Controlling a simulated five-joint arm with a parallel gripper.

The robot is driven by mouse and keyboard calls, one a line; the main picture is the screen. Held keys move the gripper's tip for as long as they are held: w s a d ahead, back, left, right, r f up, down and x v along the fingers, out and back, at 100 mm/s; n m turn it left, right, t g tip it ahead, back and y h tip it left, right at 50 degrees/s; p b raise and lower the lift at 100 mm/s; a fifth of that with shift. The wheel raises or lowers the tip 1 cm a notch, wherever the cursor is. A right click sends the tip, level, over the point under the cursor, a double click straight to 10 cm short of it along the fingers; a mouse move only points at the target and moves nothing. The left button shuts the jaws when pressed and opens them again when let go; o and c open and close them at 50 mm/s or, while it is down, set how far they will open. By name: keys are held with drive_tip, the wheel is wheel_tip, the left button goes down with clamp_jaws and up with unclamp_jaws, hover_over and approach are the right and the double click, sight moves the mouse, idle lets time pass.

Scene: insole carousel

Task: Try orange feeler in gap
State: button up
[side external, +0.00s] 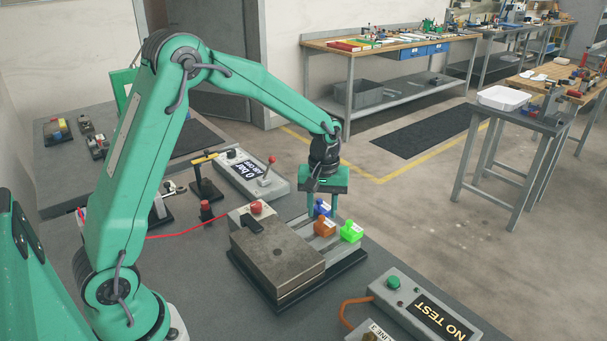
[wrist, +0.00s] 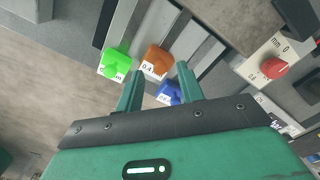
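The orange feeler (side external: 325,228) sits on a small rack between the green feeler (side external: 351,232) and the blue feeler (side external: 322,207). In the wrist view the orange feeler (wrist: 157,61), marked 0.4, shows just beyond and between my fingertips. The blue feeler (wrist: 168,93) shows between the fingers, nearer the right one; the green feeler (wrist: 115,64) is left of them. My gripper (side external: 322,213) points down over the rack, fingers apart (wrist: 160,69), and I see nothing held. The grey metal block (side external: 277,255) stands left of the rack; its gap is not clearly visible.
A red-knobbed dial (side external: 257,207) sits at the block's back edge. A lever box marked 0 bar (side external: 250,173) is behind. A NO TEST panel with a green button (side external: 425,310) stands at front right. A black-and-yellow stand (side external: 206,180) is at back left.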

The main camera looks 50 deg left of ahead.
drive_tip(key=shift+f, duration=0.7)
drive_tip(key=shift+c, duration=0.2)
clamp_jaws()
drive_tip(key=shift+w, duration=2.3)
drive_tip(key=shift+o, duration=0.2)
unclamp_jaws()
